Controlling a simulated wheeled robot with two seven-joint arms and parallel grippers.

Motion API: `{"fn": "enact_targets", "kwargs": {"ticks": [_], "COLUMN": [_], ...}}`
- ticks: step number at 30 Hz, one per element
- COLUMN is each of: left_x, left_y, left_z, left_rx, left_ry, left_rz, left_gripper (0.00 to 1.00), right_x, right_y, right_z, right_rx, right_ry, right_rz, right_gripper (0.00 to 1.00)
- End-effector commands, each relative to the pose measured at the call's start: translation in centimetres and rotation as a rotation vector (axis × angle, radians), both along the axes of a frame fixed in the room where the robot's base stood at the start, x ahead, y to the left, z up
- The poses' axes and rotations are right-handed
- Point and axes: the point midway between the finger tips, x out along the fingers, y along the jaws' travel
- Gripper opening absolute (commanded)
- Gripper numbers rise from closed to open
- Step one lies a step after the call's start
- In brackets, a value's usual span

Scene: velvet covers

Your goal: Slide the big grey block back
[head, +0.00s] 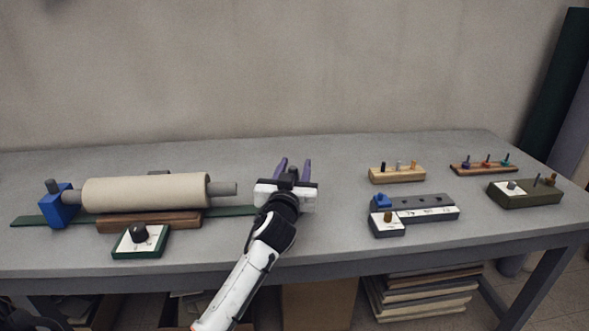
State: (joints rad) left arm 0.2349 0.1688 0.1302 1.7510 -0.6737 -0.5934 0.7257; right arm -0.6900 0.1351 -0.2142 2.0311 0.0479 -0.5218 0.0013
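My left gripper (294,170) reaches over the table from the front, at the right end of the long green rail (232,211). Its two purple fingers point to the back and stand apart. A small dark grey piece shows between them, but I cannot tell whether it belongs to a block. No big grey block shows clearly by the roller; one could be hidden behind the gripper. The beige roller (146,193) lies left of the gripper, its left shaft end at a blue block (58,206). Its grey right shaft end (224,188) stops short of the gripper. My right gripper is out of view.
A brown wooden bar (150,222) and a green-edged box with a black knob (140,240) sit before the roller. A long grey block with a white strip (425,208) and several peg boards, including a pale wooden one (397,175), stand right. The table between is clear.

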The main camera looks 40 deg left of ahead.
Motion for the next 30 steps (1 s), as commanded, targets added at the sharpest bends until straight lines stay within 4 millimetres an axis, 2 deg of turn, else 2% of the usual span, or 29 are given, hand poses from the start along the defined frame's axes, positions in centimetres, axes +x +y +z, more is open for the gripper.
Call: {"fn": "enact_targets", "kwargs": {"ticks": [5,12,18,23,30], "left_x": [-1.3,-5.4,-8.0,-8.8,-8.9], "left_y": [-0.8,-3.2,-4.7,-5.2,-5.2], "left_z": [-0.2,-0.2,-0.1,0.0,0.0], "left_rx": [-0.002,-0.003,-0.001,0.0,0.001], "left_ry": [0.001,0.002,0.0,-0.001,-0.001], "left_rz": [-0.001,-0.001,-0.001,0.0,-0.001], "left_gripper": [0.37,0.37,0.37,0.37,0.37], "right_x": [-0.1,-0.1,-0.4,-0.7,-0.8], "right_y": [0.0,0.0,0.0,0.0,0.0], "right_z": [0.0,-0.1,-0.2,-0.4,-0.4], "right_rx": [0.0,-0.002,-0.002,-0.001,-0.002], "right_ry": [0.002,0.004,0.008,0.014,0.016], "right_rz": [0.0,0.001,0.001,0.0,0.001], "right_gripper": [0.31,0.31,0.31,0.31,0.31]}}
